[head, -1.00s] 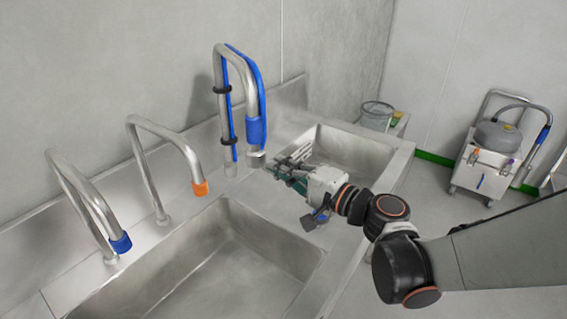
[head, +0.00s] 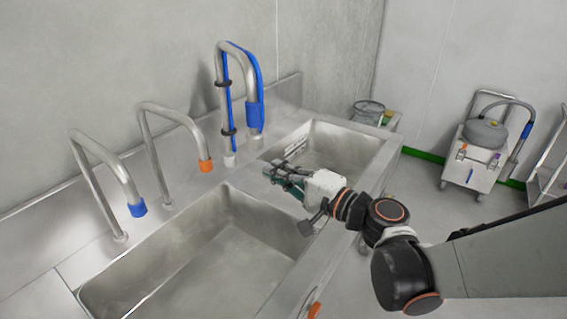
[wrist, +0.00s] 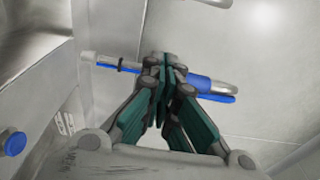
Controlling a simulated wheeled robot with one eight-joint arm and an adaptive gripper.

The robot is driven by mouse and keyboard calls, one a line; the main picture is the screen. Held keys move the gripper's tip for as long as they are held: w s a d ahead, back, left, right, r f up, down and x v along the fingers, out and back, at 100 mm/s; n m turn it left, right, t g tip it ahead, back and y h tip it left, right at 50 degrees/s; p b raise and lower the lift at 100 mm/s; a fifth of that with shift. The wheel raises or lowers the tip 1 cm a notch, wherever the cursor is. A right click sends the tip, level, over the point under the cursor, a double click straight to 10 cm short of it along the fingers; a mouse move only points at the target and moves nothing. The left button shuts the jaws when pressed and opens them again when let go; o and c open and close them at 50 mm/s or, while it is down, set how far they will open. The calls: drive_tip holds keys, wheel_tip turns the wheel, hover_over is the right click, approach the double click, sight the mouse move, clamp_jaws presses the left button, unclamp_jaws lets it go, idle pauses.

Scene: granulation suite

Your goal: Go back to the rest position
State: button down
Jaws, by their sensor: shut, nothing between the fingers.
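My gripper (head: 268,172) is shut and empty, over the divider between the two steel sinks in the head view. In the wrist view my gripper (wrist: 164,72) shows its green-padded fingers closed together at the tips. Behind the fingertips in that view lies the spout with the blue hose and sleeve (wrist: 212,84); the fingers hide its middle. In the head view this blue-sleeved spout (head: 254,116) stands upright behind and left of my gripper, apart from it.
A blue-tipped tap (head: 137,208) and an orange-tipped tap (head: 205,166) stand over the near sink (head: 292,232). The far sink (head: 335,150) lies behind my gripper. A wheeled cart (head: 472,170) stands at the right, with bare floor before it.

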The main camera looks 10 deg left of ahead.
drive_tip(key=s+d+f+n+g+h, duration=0.1)
drive_tip(key=s+d+f+n+h, duration=0.1)
drive_tip(key=s+d+h, duration=0.3)
drive_tip(key=s+d+f+n+h, duration=0.2)
drive_tip(key=s+d+h, duration=0.3)
drive_tip(key=d, duration=0.9)
drive_tip(key=s+d+f+n+g+h, duration=0.1)
drive_tip(key=s+d+h, duration=0.4)
drive_tip(key=d, duration=0.5)
drive_tip(key=shift+s+f+n+g, duration=0.3)
drive_tip(key=shift+s+f+n, duration=0.3)
drive_tip(key=shift+s+n, duration=0.15)
drive_tip(key=shift+a, duration=0.2)
